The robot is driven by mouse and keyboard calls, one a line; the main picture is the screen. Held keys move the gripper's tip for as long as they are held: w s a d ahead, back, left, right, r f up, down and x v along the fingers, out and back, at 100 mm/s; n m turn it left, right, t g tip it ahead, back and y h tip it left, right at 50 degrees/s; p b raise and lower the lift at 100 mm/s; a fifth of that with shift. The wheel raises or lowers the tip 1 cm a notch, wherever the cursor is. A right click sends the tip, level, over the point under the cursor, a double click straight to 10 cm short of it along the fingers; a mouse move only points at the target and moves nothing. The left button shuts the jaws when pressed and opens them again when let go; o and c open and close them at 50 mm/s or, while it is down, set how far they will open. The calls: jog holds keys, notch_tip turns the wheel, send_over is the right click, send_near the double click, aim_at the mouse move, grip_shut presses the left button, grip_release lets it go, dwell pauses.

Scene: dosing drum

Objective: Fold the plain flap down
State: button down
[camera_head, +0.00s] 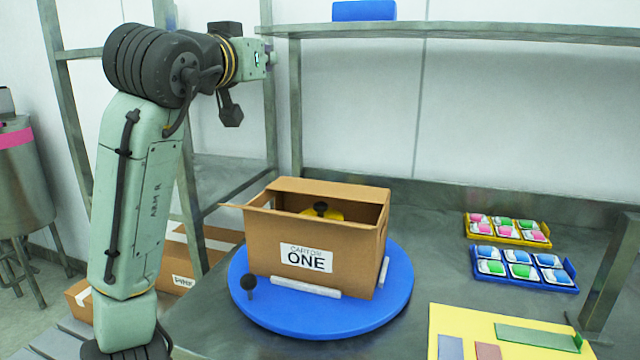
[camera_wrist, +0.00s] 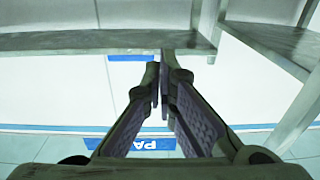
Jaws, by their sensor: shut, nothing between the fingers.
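An open brown carton (camera_head: 312,258) labelled "CARTON ONE" stands on a round blue turntable (camera_head: 390,312). A thin flap (camera_head: 231,206) sticks out from its left side, seen nearly edge-on. I cannot tell which flap is the plain one. A yellow thing with a black knob (camera_head: 321,209) shows inside the carton. My gripper (camera_wrist: 163,75) is shut and empty, with its fingers together in the wrist view. In the head view, my wrist is raised up and left of the carton, well apart from it, and the fingers are hard to make out. The carton is not in the wrist view.
A black ball knob (camera_head: 249,282) stands at the turntable's left edge. A yellow tray (camera_head: 547,243) and a blue tray (camera_head: 567,289) of packs lie right. A yellow board (camera_head: 450,318) lies in front. A shelf (camera_head: 480,32) runs above, bearing a blue box (camera_head: 364,11).

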jog(key=d+f+g, duration=0.3)
jog(key=d+f, duration=0.1)
jog(key=g+y, duration=0.2)
jog(key=g, duration=0.4)
send_over(324, 192)
jog(key=s, duration=0.2)
jog(key=shift+m, duration=0.3)
jog(key=f, duration=1.3)
jog(key=shift+w+a+f, duration=0.2)
jog(key=shift+a+f, duration=0.1)
jog(key=shift+a, duration=0.05)
notch_tip(324, 192, down, 2)
jog(key=shift+s+f, duration=0.1)
jog(key=shift+f, duration=0.8)
jog(key=shift+s+f+b, duration=0.15)
jog(key=shift+f+b, duration=0.6)
jog(key=shift+t, duration=0.3)
